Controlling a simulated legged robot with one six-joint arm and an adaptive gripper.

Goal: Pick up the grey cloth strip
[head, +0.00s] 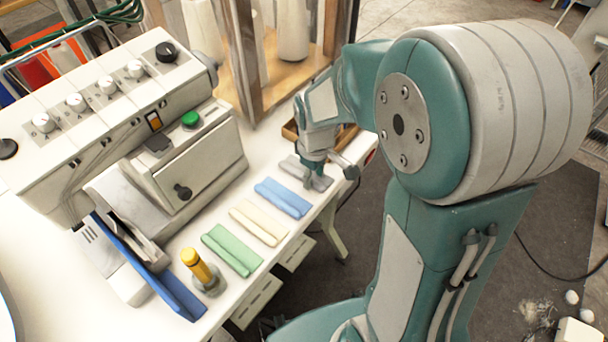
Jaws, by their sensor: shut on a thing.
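The grey cloth strip (292,165) lies at the far end of a row of folded strips on the white table, near the table's right edge. My gripper (316,180) is at the strip's right end, pointing down, and is shut on it. The fingers and my wrist hide part of that end. The strip looks level with the table; I cannot tell whether any of it is lifted.
Blue (284,197), cream (259,222) and green (232,249) strips lie nearer in the row. A yellow-topped bottle (200,270) stands by the green one. A large machine (190,165) fills the left. A wooden tray (290,131) lies behind my gripper.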

